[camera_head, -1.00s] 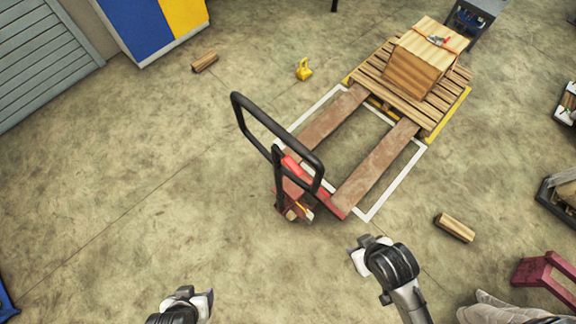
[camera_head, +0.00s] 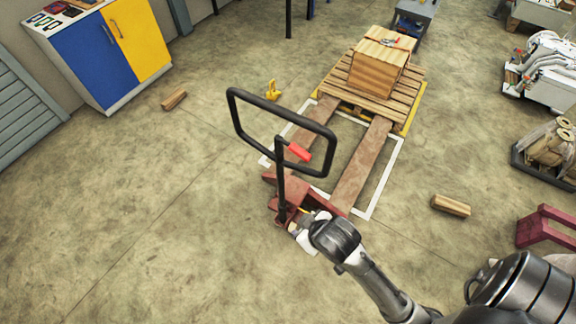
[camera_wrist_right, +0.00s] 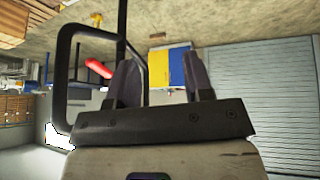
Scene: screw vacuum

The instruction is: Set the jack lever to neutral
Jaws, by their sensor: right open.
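The pallet jack stands mid-floor with its black loop handle (camera_head: 281,133) upright and its brown forks (camera_head: 362,165) reaching toward the loaded pallet. A red lever-like piece (camera_head: 299,151) shows by the handle's lower bar. The right wrist view also shows the handle (camera_wrist_right: 64,75) and the red piece (camera_wrist_right: 98,67), left of the fingers. My right gripper (camera_head: 304,231) is beside the jack's base, low and right of the handle post. Its two fingers (camera_wrist_right: 160,65) are apart with nothing visible between them. Whether it touches the jack is unclear. My left gripper is out of view.
A wooden crate (camera_head: 379,70) sits on the pallet (camera_head: 400,92) beyond the forks. A wood block (camera_head: 451,205) lies to the right, another (camera_head: 174,100) to the left. A blue and yellow cabinet (camera_head: 95,60) stands at the back left. Floor left of the jack is clear.

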